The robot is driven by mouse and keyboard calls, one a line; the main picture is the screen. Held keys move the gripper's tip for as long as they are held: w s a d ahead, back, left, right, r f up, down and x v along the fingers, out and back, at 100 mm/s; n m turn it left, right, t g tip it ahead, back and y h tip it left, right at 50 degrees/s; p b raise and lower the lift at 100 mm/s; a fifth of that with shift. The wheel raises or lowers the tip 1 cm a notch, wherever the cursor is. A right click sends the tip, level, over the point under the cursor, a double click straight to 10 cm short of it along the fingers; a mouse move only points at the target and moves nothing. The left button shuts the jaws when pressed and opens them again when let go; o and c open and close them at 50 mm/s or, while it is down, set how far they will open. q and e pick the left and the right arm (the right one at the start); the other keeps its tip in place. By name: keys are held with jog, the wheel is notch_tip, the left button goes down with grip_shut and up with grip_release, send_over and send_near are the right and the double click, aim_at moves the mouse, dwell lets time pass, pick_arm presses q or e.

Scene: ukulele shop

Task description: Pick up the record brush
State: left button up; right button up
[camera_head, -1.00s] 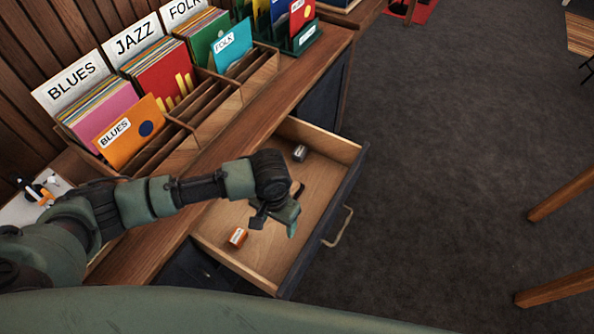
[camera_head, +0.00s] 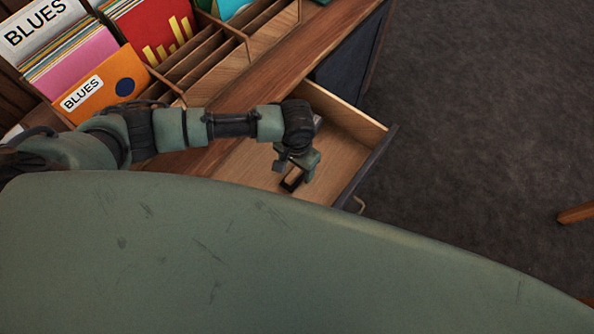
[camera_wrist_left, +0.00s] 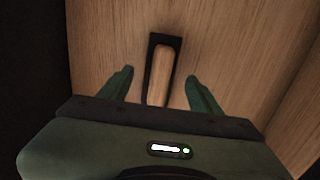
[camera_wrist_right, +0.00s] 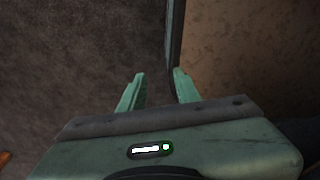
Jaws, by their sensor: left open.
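The record brush (camera_wrist_left: 163,68) lies on the wooden floor of the open drawer (camera_head: 342,157). In the left wrist view it has a black frame and a pale wooden middle, and runs lengthwise between my fingers. In the head view only a dark part of it (camera_head: 291,184) shows below my left gripper (camera_head: 297,168). My left gripper (camera_wrist_left: 159,78) is open above the brush, one finger on each side, not closed on it. My right gripper (camera_wrist_right: 158,74) is open and empty in the right wrist view.
The drawer's front panel (camera_head: 366,165) stands right of my left gripper. Record dividers with a BLUES sleeve (camera_head: 95,92) stand on the counter behind. A dark upright strip (camera_wrist_right: 174,35) is close ahead of my right fingers. Dark carpet (camera_head: 480,110) is open at right.

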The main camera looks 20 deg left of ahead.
aim_at(297, 170)
pick_arm(q)
jog(key=shift+f, duration=1.05)
grip_shut()
pick_arm(e)
jog(key=shift+w+a, duration=0.2)
jog(key=shift+w, duration=0.4)
pick_arm(q)
jog(key=shift+r, duration=0.6)
notch_tip(297, 170, up, 19)
jog(key=p, duration=0.1)
pick_arm(e)
jog(key=shift+d+r, duration=0.15)
jog(key=shift+r, duration=0.5)
